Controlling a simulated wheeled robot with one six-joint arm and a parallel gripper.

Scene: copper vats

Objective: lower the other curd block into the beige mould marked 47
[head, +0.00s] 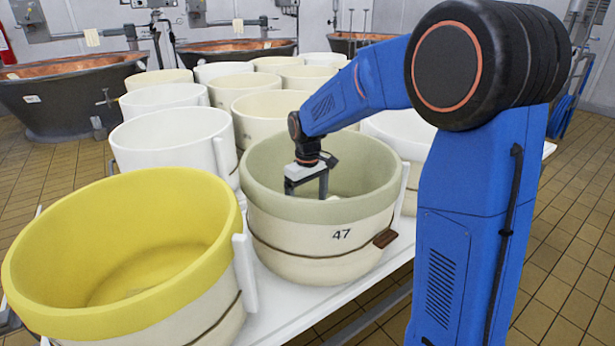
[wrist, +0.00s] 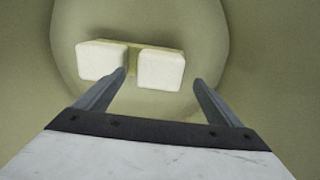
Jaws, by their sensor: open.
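The beige mould marked 47 (head: 285,215) stands upright on the white table, with a greenish-beige rim. My gripper (head: 322,190) reaches down inside it, jaws open. In the wrist view, two white curd blocks lie side by side on the mould's floor, the left block (wrist: 101,61) and the right block (wrist: 161,69), with a narrow gap between them. The open fingertips (wrist: 161,78) are on either side of the right block, and nothing shows gripped. The left finger overlaps the left block's edge in the picture; I cannot tell whether it touches. In the head view the mould wall hides most of the inside.
A yellow-lined mould (head: 125,245) stands close at the left and looks empty. Several white and cream moulds crowd behind mould 47. Copper vats (head: 70,85) stand at the back. The mould's walls surround my gripper.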

